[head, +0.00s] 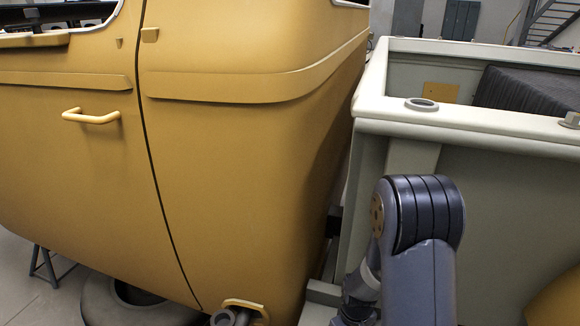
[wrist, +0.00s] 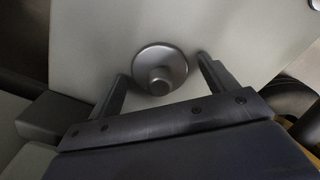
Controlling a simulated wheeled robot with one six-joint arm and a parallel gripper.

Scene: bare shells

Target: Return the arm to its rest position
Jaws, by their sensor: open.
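My arm (head: 420,235) rises at the bottom right of the head view, in front of the pale truck bed. My gripper is outside the head view. In the wrist view my gripper (wrist: 162,70) is open, with its two dark fingers spread apart. A round grey metal knob (wrist: 160,77) on a pale panel (wrist: 240,35) shows between the fingertips. I cannot tell how far the fingers are from it, and no grip on it shows.
The yellow cab (head: 230,150) with a door handle (head: 92,117) fills the left. The pale bed (head: 460,122) carries a round ring (head: 421,104) and a grey knob (head: 570,120) on its rim. A dark ribbed block (head: 525,92) lies inside. A tyre (head: 125,303) is below.

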